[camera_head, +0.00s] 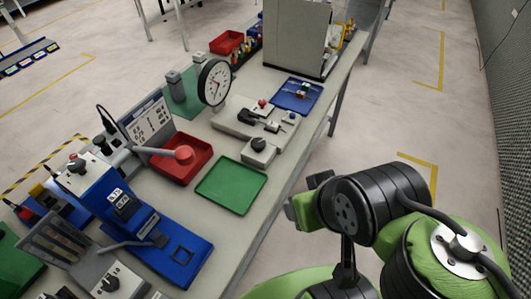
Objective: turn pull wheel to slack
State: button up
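I cannot clearly make out which part is the pull wheel. A round white dial gauge (215,83) with a dark rim stands upright at the back middle of the bench. Next to it lies a pale grey fixture (237,122) with dark clamp parts and a small red knob. In front of it sits a small grey box with a black round knob (258,144). My gripper (300,207) seems to be at the green and dark end of my folded arm, off the bench's right edge and touching nothing there. Its fingers are not clear.
A red tray (184,172), an empty green tray (231,202) and a blue tray (314,99) lie on the bench. A blue press (113,200) stands front left, a grey cabinet (293,37) at the back. The floor right of the bench is clear.

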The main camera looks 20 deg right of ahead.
aim_at(258, 144)
jog(key=i+l+u, duration=0.1)
jog(key=u, duration=0.4)
jog(key=i+l+u, duration=0.1)
jog(key=u, duration=0.35)
jog(key=l+u, duration=0.25)
jog(key=u, duration=0.25)
jog(key=i, duration=0.05)
